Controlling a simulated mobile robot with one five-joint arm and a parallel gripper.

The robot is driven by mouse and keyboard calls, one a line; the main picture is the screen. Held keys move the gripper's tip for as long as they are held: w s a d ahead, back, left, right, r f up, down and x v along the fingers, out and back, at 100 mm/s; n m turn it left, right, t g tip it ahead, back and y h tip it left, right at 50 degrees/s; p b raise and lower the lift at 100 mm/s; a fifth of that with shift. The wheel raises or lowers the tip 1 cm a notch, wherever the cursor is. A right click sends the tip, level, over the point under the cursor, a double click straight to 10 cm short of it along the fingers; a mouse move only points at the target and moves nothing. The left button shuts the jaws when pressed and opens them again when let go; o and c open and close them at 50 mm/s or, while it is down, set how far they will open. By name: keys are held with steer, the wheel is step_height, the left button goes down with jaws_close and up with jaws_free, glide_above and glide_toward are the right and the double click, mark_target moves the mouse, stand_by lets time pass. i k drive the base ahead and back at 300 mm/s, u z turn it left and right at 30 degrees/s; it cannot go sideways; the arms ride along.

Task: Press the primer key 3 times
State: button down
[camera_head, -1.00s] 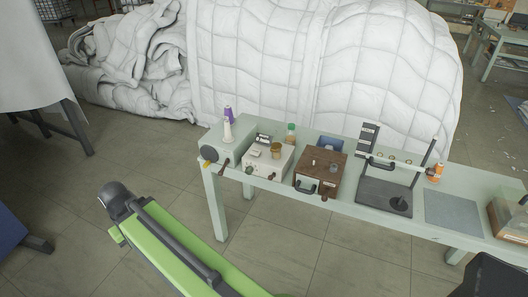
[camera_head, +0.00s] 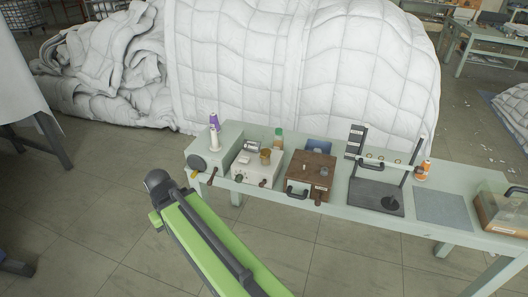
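A bench (camera_head: 340,207) carries several devices in a row. At its left end is a grey-green box (camera_head: 215,150) with a dark disc and a brown-handled lever on its front. Beside it is a cream box (camera_head: 256,172) with small front knobs and a brass cup on top. Then comes a brown wooden box (camera_head: 309,173) with a black handle and small parts on top. I cannot tell which small part is the primer key. My green arm reaches up from the bottom, its dark joint left of and apart from the bench. My gripper's fingers do not show.
A white duvet heap (camera_head: 300,60) rises behind. Floor (camera_head: 90,230) left of my arm is open.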

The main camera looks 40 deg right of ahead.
mark_target(243, 160)
steer(key=i, duration=1)
steer(key=z, duration=0.05)
